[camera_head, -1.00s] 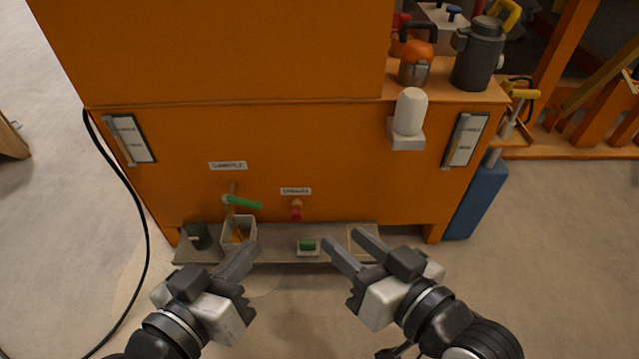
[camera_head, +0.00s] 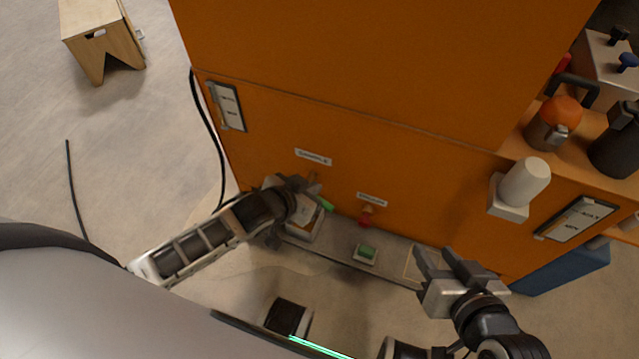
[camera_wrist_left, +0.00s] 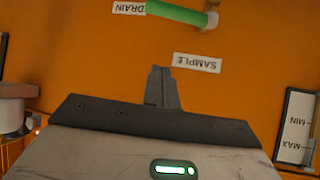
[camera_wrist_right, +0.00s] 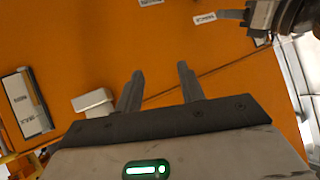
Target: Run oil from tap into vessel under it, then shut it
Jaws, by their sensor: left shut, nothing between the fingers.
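The green-handled tap (camera_head: 326,205) projects from the orange front under the SAMPLE label (camera_head: 313,157); its green handle (camera_wrist_left: 180,14) also shows in the left wrist view. A pale square vessel (camera_head: 303,228) stands below it, partly hidden by my left arm; I cannot see its oil level. My left gripper (camera_head: 312,184) is shut and empty beside the tap, in front of the panel; its closed fingers (camera_wrist_left: 163,80) point towards the SAMPLE label in the left wrist view. My right gripper (camera_head: 440,258) is open and empty at the right, with its fingers (camera_wrist_right: 160,75) apart.
A red tap (camera_head: 366,216) sits under its own label, right of the green one. A small box with a green top (camera_head: 365,253) stands on the grey shelf (camera_head: 340,254). A white cylinder on a bracket (camera_head: 524,184) projects at the right. Open floor lies left.

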